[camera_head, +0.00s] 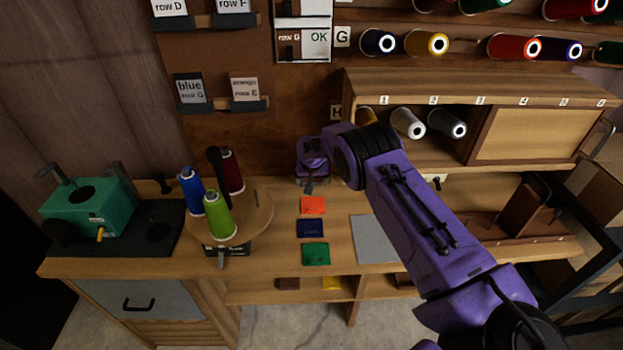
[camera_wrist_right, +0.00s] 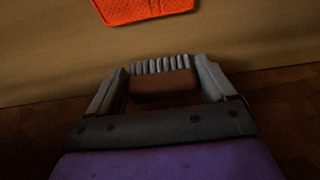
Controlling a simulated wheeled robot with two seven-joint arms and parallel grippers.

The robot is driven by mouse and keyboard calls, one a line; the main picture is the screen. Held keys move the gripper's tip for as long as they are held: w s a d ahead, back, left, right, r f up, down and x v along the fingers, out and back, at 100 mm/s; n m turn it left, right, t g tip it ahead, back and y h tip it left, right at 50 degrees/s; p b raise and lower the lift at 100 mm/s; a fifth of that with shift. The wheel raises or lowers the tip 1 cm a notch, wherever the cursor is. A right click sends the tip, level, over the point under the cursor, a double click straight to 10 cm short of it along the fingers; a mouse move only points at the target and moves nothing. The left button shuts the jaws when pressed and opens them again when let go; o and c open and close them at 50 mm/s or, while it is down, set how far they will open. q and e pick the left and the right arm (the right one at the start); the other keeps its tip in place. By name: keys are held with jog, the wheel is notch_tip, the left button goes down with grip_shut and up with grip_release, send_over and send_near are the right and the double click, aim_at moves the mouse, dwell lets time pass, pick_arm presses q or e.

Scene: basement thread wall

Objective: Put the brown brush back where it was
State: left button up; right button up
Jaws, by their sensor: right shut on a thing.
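My right gripper (camera_head: 309,186) is over the workbench in the head view, just behind the orange square. In the right wrist view my right gripper (camera_wrist_right: 158,82) is shut on the brown brush (camera_wrist_right: 165,88), a brown block with a row of pale grey bristles facing away from my wrist. The brush is between the two fingers. In the head view I cannot make out the brush, as the gripper and wrist cover it. My left gripper is not in view.
An orange square (camera_head: 313,205), a blue one (camera_head: 310,228) and a green one (camera_head: 316,254) lie in a column on the bench. A round wooden stand (camera_head: 258,215) with thread cones is left. A grey plate (camera_head: 374,240) lies right. A spool shelf (camera_head: 450,87) stands behind.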

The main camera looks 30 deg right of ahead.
jog(key=shift+f, duration=0.1)
jog(key=shift+f, duration=0.15)
jog(key=o, duration=0.8)
jog(key=shift+a+r, duration=0.1)
jog(key=shift+r, duration=0.35)
jog(key=b+v, duration=0.1)
jog(key=v, duration=1)
jog(key=shift+s+r, duration=0.1)
jog(key=shift+r, duration=0.15)
jog(key=shift+a, duration=0.1)
